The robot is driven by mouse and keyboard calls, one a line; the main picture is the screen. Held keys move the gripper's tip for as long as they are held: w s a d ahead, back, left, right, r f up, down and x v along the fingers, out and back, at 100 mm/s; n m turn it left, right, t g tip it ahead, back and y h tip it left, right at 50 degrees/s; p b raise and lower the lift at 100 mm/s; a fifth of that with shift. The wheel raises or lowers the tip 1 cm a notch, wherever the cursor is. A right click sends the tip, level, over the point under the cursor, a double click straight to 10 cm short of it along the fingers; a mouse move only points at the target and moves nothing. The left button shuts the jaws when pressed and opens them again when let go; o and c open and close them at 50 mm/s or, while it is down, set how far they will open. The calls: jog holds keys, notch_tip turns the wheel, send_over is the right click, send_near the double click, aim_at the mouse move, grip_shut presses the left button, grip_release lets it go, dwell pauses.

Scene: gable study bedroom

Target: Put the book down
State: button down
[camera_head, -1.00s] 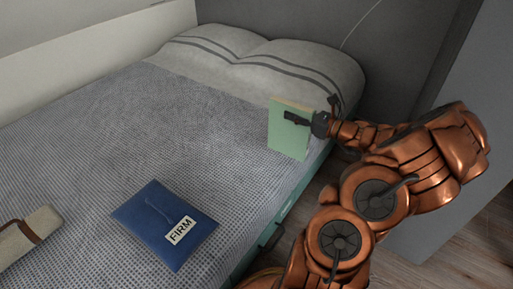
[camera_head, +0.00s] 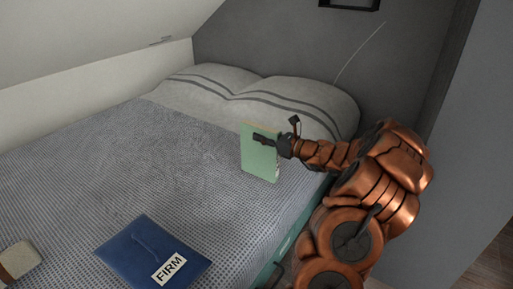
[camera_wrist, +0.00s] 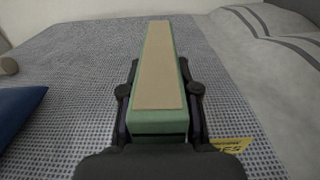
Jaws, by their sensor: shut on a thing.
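The green book (camera_head: 259,157) is upright in my gripper (camera_head: 266,141), over the bed near its right edge, close to the pillows. The wrist view shows the book (camera_wrist: 160,75) with its pale page edge toward the camera and the two fingers (camera_wrist: 160,118) closed on its sides. I cannot tell whether the book's lower edge touches the bed (camera_head: 190,175). Part of its face is hidden by a finger.
A blue item labelled FIRM (camera_head: 150,254) lies on the bed at the lower left, with a beige roll (camera_head: 20,262) further left. Grey striped pillows (camera_head: 285,102) lie at the bed's head. The middle of the bed is clear. A yellow label (camera_wrist: 232,146) shows beside the gripper.

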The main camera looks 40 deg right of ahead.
aim_at(260, 152)
jog(key=shift+w+a+f+b, duration=0.15)
jog(key=shift+w+f+b, duration=0.55)
jog(key=shift+f, duration=0.25)
jog(key=shift+w+a+f+b, duration=0.1)
jog(key=shift+w+f+b, duration=0.55)
jog(key=shift+f, duration=0.25)
jog(key=shift+s+f, duration=0.1)
jog(key=shift+f, duration=0.05)
jog(key=c, duration=0.8)
grip_release()
jog(key=shift+c, duration=0.2)
